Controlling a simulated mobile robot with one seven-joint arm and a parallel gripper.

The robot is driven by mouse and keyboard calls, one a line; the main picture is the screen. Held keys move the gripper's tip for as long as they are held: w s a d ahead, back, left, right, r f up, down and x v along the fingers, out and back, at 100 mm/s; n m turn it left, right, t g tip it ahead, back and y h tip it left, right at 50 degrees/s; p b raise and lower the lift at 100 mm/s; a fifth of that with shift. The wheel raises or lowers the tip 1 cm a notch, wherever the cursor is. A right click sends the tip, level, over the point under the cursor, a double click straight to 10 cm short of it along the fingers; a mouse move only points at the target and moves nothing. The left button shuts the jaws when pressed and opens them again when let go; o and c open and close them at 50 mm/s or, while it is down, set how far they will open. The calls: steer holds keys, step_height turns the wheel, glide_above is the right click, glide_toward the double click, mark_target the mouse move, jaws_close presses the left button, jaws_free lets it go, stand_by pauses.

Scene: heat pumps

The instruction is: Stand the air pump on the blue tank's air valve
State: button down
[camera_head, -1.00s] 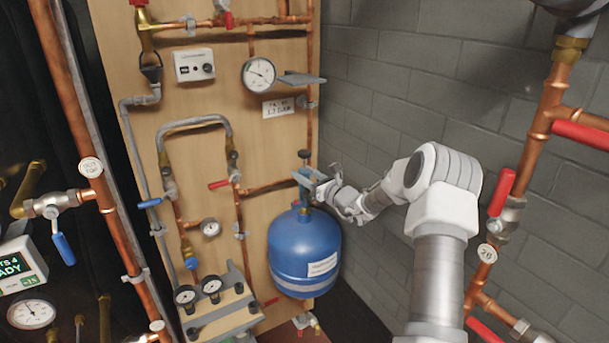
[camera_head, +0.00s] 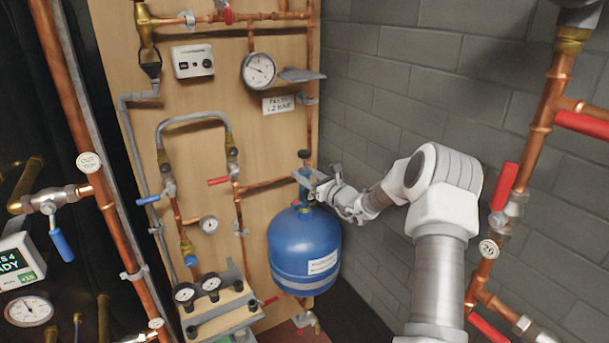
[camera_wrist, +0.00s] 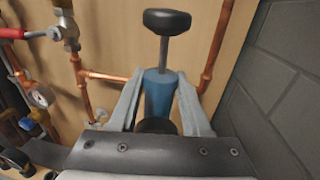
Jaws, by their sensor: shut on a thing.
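The air pump has a blue body and a black T-handle on a thin rod. It stands about upright over the blue tank in the head view (camera_head: 304,190), and its handle and body show in the wrist view (camera_wrist: 160,88). My gripper (camera_head: 309,184) is shut on the pump's body, one finger on each side, coming from the right. The blue tank (camera_head: 304,252) hangs below, against the wooden board. The pump's lower end is close to the tank's top. The air valve there is mostly hidden, and I cannot tell whether the pump touches it.
The wooden board (camera_head: 265,140) carries copper pipes, a gauge (camera_head: 259,70) and a small grey shelf (camera_head: 300,76) above the pump. A copper pipe (camera_head: 309,125) runs just behind the pump. A grey block wall (camera_head: 370,110) is on the right, with some free room before it.

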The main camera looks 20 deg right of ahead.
stand_by(0.4)
steer(key=shift+c, duration=1.9)
jaws_free()
steer(key=shift+o, duration=0.5)
steer(key=shift+f, duration=0.25)
steer(key=shift+s+d+r, duration=0.1)
steer(key=shift+s+d, duration=0.15)
steer(key=shift+s, duration=0.4)
steer(key=v, duration=0.7)
steer(key=shift+s, duration=0.1)
